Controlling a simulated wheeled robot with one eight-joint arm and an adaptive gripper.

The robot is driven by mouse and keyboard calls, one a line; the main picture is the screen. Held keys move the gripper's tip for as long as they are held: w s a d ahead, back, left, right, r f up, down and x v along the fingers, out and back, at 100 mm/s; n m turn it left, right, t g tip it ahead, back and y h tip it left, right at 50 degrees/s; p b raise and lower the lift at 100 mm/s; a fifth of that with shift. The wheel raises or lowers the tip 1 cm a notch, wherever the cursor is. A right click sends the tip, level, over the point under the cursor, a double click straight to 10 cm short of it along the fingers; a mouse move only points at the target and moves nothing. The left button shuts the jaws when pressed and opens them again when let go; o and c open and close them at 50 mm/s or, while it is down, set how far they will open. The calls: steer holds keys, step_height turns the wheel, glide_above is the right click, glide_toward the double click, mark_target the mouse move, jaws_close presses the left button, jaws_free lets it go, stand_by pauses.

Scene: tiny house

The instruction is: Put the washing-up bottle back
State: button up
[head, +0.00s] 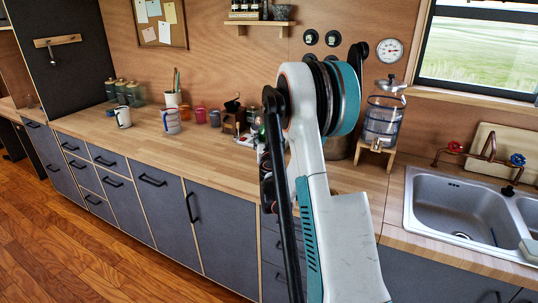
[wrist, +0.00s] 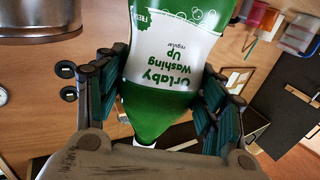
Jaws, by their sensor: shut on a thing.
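The washing-up bottle (wrist: 170,45), green with a white label, fills the upper middle of the wrist view. Its lettering appears upside down, and its narrower green end points towards my wrist. My gripper (wrist: 163,88) has its dark fingers on both sides of the bottle and is shut on it. In the head view my arm stands in front of the counter and hides most or all of the gripper and bottle. I cannot tell from these views how high the bottle is above the counter.
The wooden counter (head: 208,148) holds a mug (head: 123,117), a pitcher (head: 171,121), small coloured jars and a utensil pot (head: 172,98). A glass dispenser (head: 382,118) on a stand and the metal sink (head: 450,205) are to the right. The counter's front left-middle is clear.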

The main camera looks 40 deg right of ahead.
steer(key=shift+f+b, duration=0.75)
steer(key=shift+f, duration=1.65)
steer(key=shift+f, duration=0.15)
steer(key=o, duration=1.5)
steer(key=shift+r, duration=0.2)
steer(key=v, duration=1.2)
